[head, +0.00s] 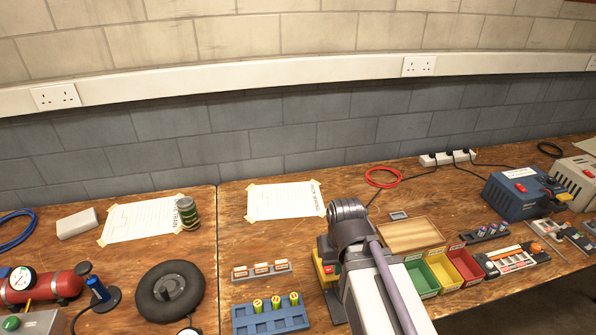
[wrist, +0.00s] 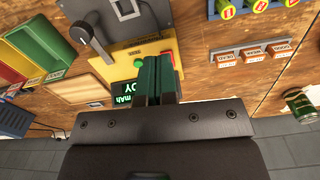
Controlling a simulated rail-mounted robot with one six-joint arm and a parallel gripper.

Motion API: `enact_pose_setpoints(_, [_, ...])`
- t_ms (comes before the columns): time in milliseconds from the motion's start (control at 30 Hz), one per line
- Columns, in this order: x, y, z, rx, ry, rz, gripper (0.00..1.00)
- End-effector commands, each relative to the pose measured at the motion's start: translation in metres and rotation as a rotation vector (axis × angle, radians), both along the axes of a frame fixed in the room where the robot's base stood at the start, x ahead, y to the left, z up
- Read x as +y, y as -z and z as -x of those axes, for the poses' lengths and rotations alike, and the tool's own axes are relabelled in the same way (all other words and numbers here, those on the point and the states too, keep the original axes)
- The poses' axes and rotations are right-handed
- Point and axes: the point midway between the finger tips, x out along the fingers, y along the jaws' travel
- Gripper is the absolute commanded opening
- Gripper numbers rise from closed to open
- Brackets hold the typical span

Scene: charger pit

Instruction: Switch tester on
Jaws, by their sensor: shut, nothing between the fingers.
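The tester is a yellow and grey unit, mostly behind my arm in the head view (head: 325,268). In the wrist view its yellow panel (wrist: 122,72) carries a grey lever with a dark round knob (wrist: 80,34). A dark display (wrist: 125,92) shows pale green letters, partly covered by my fingers. A small green label or part and a bit of red show beside the fingertips. My gripper (wrist: 158,62) is shut and empty, with its dark green fingers over the yellow panel. I cannot tell whether they touch it. The fingers hide part of the panel.
Green, yellow and red bins (head: 447,270) and a wooden tray (head: 411,234) stand right of the tester. A blue rack with batteries (head: 270,315) and a small labelled rack (head: 261,271) stand left. A blue powered box (head: 517,196) is farther right.

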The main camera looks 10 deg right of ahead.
Motion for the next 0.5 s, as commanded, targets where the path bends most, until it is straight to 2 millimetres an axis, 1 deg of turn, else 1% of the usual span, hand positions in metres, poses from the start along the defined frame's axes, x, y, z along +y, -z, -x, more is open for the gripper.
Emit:
enact_pose_setpoints(33, [0.0, -0.011, -0.005, 0.0, -0.001, 0.0, 0.0])
enact_pose_setpoints(67, [0.0, -0.018, -0.015, 0.0, -0.001, 0.0, 0.0])
enact_pose_setpoints(100, [0.001, -0.023, -0.027, 0.0, -0.06, 0.0, 0.0])
enact_pose_setpoints(167, [0.001, -0.026, -0.037, 0.0, -0.202, 0.0, 0.0])
enact_pose_setpoints(267, [0.001, -0.032, -0.056, 0.002, -0.517, -0.001, 0.0])
enact_pose_setpoints(300, [0.001, -0.034, -0.063, 0.002, -0.661, -0.001, 0.0])
enact_pose_setpoints(333, [0.001, -0.034, -0.067, 0.002, -0.767, -0.001, 0.0])
enact_pose_setpoints(400, [0.001, -0.035, -0.075, 0.002, -1.011, -0.002, 0.0])
enact_pose_setpoints(500, [0.002, -0.034, -0.082, 0.003, -1.31, -0.002, 0.0])
